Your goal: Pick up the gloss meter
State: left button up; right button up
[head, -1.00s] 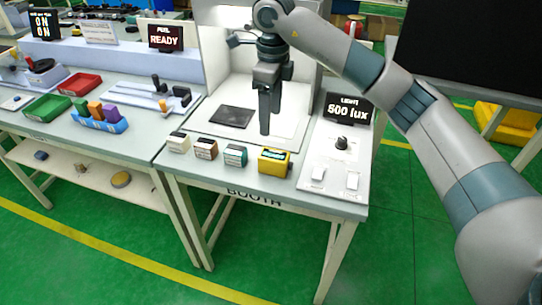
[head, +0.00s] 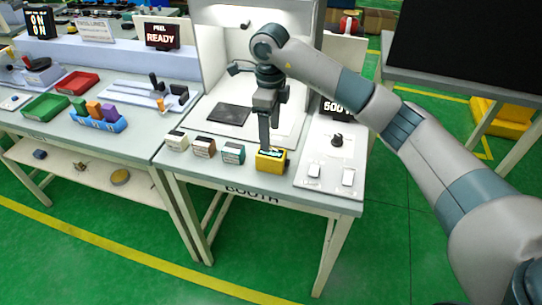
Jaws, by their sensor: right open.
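A yellow box-shaped instrument (head: 271,163) with a dark display on top, which looks like the gloss meter, stands near the front edge of the booth table. My right gripper (head: 265,148) points down right over its back left part, with the fingertips at or just above its top. The gripper is open, though the fingers overlap in this view, and I cannot tell whether they touch the instrument. My left gripper is not in view.
Teal (head: 233,154), brown (head: 204,147) and white (head: 176,141) small boxes stand in a row left of the yellow one. A dark flat panel (head: 229,114) lies behind them. A white control plate (head: 325,165) with a knob (head: 337,140) is on the right.

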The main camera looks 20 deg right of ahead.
aim_at(271, 152)
notch_tip(271, 152, down, 5)
jog(key=shift+p, duration=0.9)
jog(key=shift+f, duration=0.35)
jog(key=shift+w+d+f+p, duration=0.15)
jog(key=shift+f+p, duration=0.75)
jog(key=shift+p, duration=0.15)
notch_tip(271, 152, down, 2)
jog(key=shift+w+f+p, duration=0.1)
jog(key=shift+p, duration=0.45)
jog(key=shift+f, duration=0.6)
